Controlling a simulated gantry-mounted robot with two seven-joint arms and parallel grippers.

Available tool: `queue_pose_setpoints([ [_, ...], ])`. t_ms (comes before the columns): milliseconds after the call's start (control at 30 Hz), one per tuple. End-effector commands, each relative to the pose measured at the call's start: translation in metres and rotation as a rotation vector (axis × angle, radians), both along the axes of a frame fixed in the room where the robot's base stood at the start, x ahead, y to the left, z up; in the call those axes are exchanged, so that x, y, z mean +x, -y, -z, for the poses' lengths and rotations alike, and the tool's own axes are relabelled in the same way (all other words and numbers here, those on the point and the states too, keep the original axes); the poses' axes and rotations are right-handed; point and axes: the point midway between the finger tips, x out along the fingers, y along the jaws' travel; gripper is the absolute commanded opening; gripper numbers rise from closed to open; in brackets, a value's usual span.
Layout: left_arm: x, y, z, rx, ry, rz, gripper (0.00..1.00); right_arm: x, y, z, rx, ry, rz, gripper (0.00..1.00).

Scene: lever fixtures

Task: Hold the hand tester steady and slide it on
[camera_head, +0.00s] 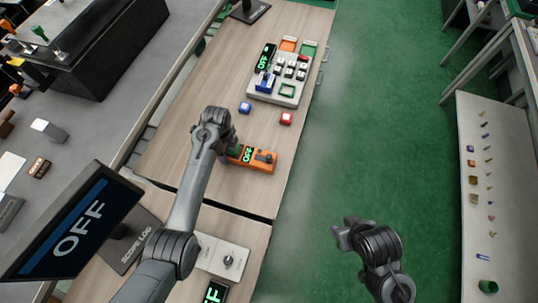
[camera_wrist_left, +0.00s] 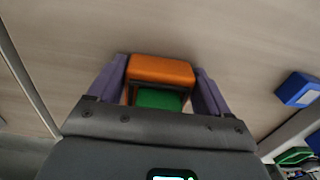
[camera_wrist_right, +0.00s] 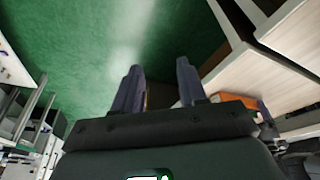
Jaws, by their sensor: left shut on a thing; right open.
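The hand tester (camera_head: 262,160) is an orange box with a green "OFF" display and a dark slider on top. It lies on the wooden table near the table's right edge. My left gripper (camera_head: 233,149) is at its left end. In the left wrist view the purple fingers (camera_wrist_left: 160,88) are shut on the orange body (camera_wrist_left: 160,69), with a green part between them. The slider shows only in the head view. My right gripper (camera_head: 345,235) is open and empty over the green floor, apart from the tester. Its open fingers also show in the right wrist view (camera_wrist_right: 157,88).
A large "OFF" screen (camera_head: 75,232) stands at the left front.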

Motion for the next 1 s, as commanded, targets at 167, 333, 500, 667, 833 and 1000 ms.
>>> queue_pose_setpoints([
  [167,0.000,0.000,0.000,0.000,-0.001,0.000,0.42,0.008,0.001,0.001,-0.003,0.025,0.006,0.13],
  [333,0.000,0.000,0.001,0.000,-0.001,0.000,0.42,0.041,-0.002,0.006,0.007,0.122,0.033,0.00],
  [500,0.000,0.000,0.001,0.000,-0.001,0.000,0.42,0.098,-0.011,0.011,0.089,0.286,0.068,0.00],
  [667,0.000,0.000,0.001,0.000,-0.001,0.000,0.42,0.152,-0.028,0.015,0.277,0.399,0.087,0.00],
  [833,0.000,0.000,0.001,0.000,-0.001,0.000,0.42,0.187,-0.043,0.017,0.546,0.378,0.112,0.00],
  [1000,0.000,0.000,0.001,0.000,-0.001,0.000,0.42,0.200,-0.046,0.013,0.795,0.230,0.168,0.00],
])
